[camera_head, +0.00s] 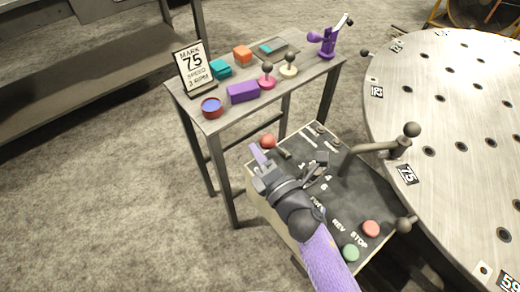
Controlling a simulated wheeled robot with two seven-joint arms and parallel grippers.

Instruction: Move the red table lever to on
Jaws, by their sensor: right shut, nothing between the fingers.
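The red lever knob (268,141) sits at the far left corner of the dark control panel (335,190). A short dark piece lies just to its right. The lever's shaft and slot are too small to make out. My right gripper (259,158) hangs over the panel's left edge, shut and empty. Its purple fingertips are just below and left of the red knob in the picture. I cannot tell whether they touch it. My left gripper is out of view.
A red button (371,228) and a green button (351,253) are near the panel's front. A black-knobbed crank (411,130) rises by the large round perforated table (460,110). A side table (290,92) behind holds several coloured parts and a sign (195,66).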

